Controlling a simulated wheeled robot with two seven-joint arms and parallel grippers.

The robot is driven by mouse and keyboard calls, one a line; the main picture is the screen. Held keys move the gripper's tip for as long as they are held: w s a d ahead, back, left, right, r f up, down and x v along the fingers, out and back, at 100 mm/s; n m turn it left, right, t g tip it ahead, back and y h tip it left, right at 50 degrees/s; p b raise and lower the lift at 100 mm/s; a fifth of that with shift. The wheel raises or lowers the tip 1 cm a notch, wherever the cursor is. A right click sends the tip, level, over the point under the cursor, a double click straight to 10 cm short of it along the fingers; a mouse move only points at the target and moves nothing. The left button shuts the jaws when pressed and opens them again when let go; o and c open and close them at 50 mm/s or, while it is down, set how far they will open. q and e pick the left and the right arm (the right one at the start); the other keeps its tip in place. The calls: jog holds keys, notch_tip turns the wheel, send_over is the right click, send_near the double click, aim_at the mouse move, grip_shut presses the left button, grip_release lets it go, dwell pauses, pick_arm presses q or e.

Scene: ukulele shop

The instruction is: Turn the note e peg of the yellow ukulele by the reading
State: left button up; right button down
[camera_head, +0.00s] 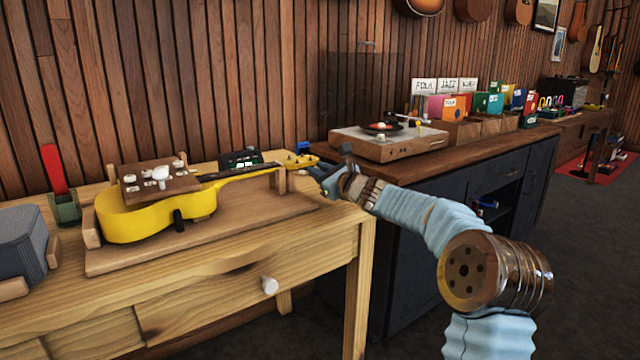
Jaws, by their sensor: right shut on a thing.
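The yellow ukulele (150,222) lies on a wooden cradle (225,240) on the light wood table. My right gripper (322,172) is at the headstock's near side, shut on a tuning peg. The fingers hide the peg, and I cannot tell which note it is. A small dark device with a green display (241,160) stands behind the neck; its reading is too small to make out. My left gripper is not in view.
A wooden board with white knobs (160,184) shows over the ukulele's body. A green holder with a red piece (62,190) and a grey box (25,243) stand at left. A record player (390,145) sits on the dark cabinet (480,190) beyond my right arm.

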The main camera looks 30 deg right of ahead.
jog(key=n+b, duration=0.3)
jog(key=n, duration=0.1)
jog(key=shift+f+b, duration=0.2)
jog(key=shift+b, duration=0.15)
jog(key=n+b, duration=0.1)
jog(key=n, duration=0.2)
jog(key=shift+r+b, duration=0.1)
jog(key=shift+b, duration=0.25)
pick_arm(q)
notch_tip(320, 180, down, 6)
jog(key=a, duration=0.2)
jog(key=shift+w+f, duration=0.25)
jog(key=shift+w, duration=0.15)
pick_arm(e)
jog(key=shift+n, duration=0.3)
jog(key=shift+r, duration=0.1)
jog(key=c, duration=1.3)
grip_release()
